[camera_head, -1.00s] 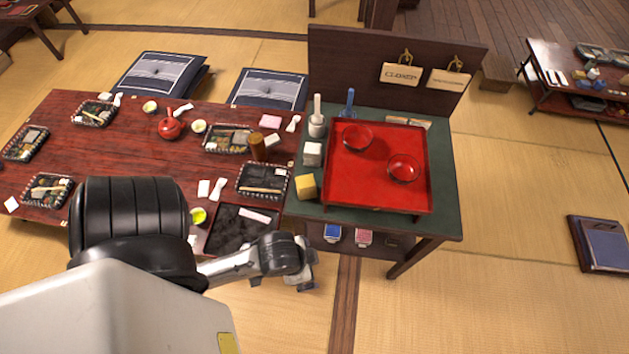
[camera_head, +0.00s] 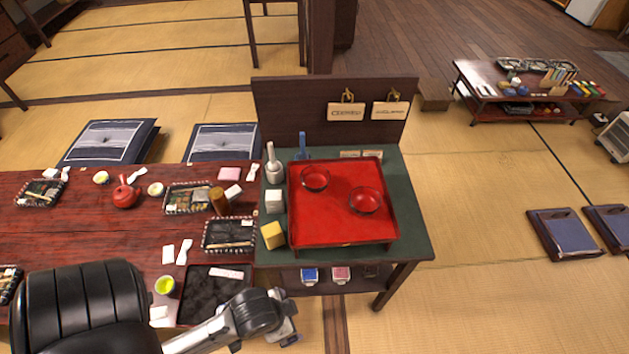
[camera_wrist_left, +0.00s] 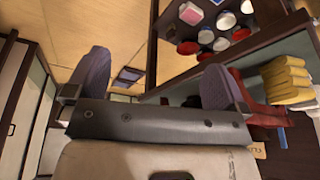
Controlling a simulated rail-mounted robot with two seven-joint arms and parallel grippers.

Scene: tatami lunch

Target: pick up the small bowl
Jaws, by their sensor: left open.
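Two small red bowls stand on the red tray (camera_head: 300,225) on the green-topped table (camera_head: 415,235). One bowl (camera_head: 315,180) is at the back left of the tray and the other bowl (camera_head: 366,201) is right of centre. My left gripper (camera_head: 288,328) is low in front of the table, apart from both bowls. In the left wrist view its two fingers (camera_wrist_left: 152,78) are spread with nothing between them. That view also shows several red, pink and white vessels (camera_wrist_left: 206,36) beyond the fingers. My right gripper is not in view.
The crowded red low table (camera_head: 100,230) adjoins at left. Open tatami (camera_head: 470,220) lies right.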

